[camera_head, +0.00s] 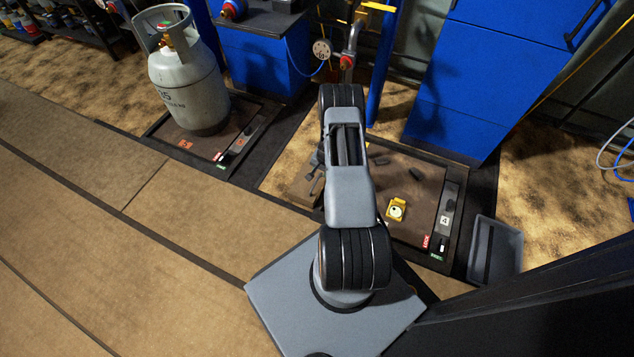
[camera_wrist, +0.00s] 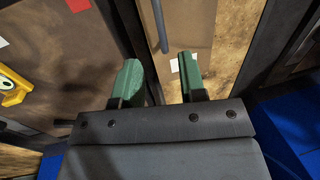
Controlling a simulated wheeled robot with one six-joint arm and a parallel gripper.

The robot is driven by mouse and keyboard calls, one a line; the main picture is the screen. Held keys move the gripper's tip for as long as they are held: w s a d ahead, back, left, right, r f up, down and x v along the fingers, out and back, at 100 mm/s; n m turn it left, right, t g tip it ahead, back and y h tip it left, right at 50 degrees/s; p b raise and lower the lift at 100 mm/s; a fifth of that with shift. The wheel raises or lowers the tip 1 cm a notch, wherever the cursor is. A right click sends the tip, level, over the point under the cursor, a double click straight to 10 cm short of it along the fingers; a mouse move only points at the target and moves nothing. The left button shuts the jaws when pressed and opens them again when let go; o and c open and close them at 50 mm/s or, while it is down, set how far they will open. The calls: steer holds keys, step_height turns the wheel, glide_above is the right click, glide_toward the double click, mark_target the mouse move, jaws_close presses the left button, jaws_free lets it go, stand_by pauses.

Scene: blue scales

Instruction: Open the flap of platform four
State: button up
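Platform four (camera_head: 405,228) is the brown floor plate in a dark frame at the right, partly hidden behind my arm. A dark strip (camera_head: 449,206) along its right side carries a "4" label, with red and green labels near its front end. I cannot make out a separate flap for certain. In the wrist view, my gripper (camera_wrist: 161,82) is open, its two green fingertips apart with nothing held. Beyond and between the fingertips is a tan panel (camera_wrist: 200,25) with a grey bar (camera_wrist: 160,25) along it. I cannot tell whether they touch it.
A yellow object (camera_head: 397,209) lies on the platform. A grey tray-like piece (camera_head: 497,250) lies at its right. A gas cylinder (camera_head: 186,80) stands on another platform at the left. A blue cabinet (camera_head: 490,70) stands behind. The tan floor at the left is clear.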

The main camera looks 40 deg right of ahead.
mark_target(316, 181)
steer(key=f+b, duration=0.1)
steer(key=f, duration=0.1)
steer(key=w+f+b, duration=0.1)
steer(key=f, duration=0.2)
steer(key=f+b, duration=0.1)
steer(key=f, duration=0.2)
steer(key=shift+w+a+f, duration=0.1)
steer(key=shift+w+a, duration=0.15)
steer(key=shift+a, duration=0.15)
steer(key=shift+c, duration=0.4)
jaws_close()
